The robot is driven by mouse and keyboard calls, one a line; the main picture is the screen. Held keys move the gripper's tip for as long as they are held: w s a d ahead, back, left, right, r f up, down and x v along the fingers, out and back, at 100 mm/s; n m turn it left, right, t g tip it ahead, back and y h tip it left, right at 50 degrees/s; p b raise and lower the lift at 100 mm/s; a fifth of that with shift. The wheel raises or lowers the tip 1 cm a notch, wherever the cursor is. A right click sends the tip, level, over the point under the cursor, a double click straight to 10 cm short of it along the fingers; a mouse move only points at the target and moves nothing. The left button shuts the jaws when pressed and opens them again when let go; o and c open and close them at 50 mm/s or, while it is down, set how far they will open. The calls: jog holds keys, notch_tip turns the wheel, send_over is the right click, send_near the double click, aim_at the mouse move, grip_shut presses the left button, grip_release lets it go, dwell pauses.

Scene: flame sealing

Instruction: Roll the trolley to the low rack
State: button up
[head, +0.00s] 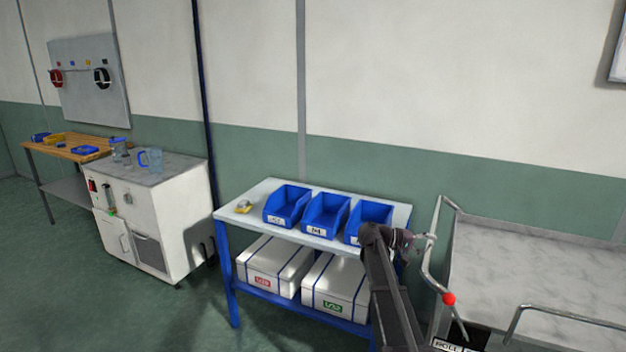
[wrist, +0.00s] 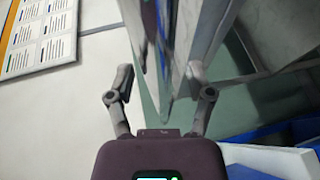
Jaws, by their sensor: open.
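The trolley (head: 540,265) stands at the right of the head view, with a grey marbled top and bent metal rails. Its left rail (head: 430,262) rises beside my gripper (head: 424,241), and a red knob (head: 449,299) sits lower on it. My gripper is open, with its fingertips close to this rail; I cannot tell whether they touch it. In the wrist view, my gripper (wrist: 167,68) has its fingers apart with grey, shiny surfaces between and beyond them. No rack is clearly marked; a low blue-framed unit (head: 228,262) stands left of the trolley.
The blue-framed unit carries several blue bins (head: 325,214) on top and two white boxes (head: 335,286) below. A white cabinet (head: 180,215) with jugs and a wooden bench (head: 65,150) stand further left. Green floor (head: 110,310) is clear in front. A wall runs behind.

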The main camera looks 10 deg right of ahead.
jog(key=s+a+f+n+t+y+p, duration=0.1)
jog(key=s+a+f+y+p, duration=0.2)
jog(key=s+a+y, duration=0.4)
jog(key=s+a+f+n+t+y+p, duration=0.1)
jog(key=s+a+f+y+p, duration=0.2)
jog(key=s+a, duration=1.4)
notch_tip(320, 180, down, 3)
jog(key=a+y, duration=0.2)
jog(key=y, duration=0.3)
jog(key=shift+s+a+r+y, duration=0.2)
jog(key=shift+s+a+y, duration=0.1)
jog(key=shift+s+a, duration=0.05)
jog(key=shift+c, duration=0.2)
jog(key=shift+c, duration=0.6)
jog(key=shift+d, duration=0.1)
